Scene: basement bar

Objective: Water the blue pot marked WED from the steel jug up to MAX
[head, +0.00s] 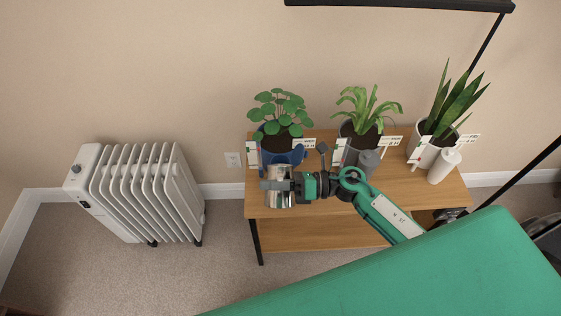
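The blue pot (270,155) holds a plant with round green leaves. It stands at the left end of the wooden bench. A white tag (303,143) and a card with red and green marks (252,153) are at it; their lettering is too small to read. The steel jug (281,200) is in front of the pot, apparently near upright, and hides part of its front. My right gripper (277,185) reaches in from the right and is shut around the jug. The jug's inside and the water level cannot be made out. My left gripper is not in view.
A grey pot (352,149) with a strappy plant and a white pot (422,140) with a tall plant stand further right on the bench (400,190). A grey bottle (369,162) and a white bottle (444,165) are near them. A white radiator (140,195) stands left.

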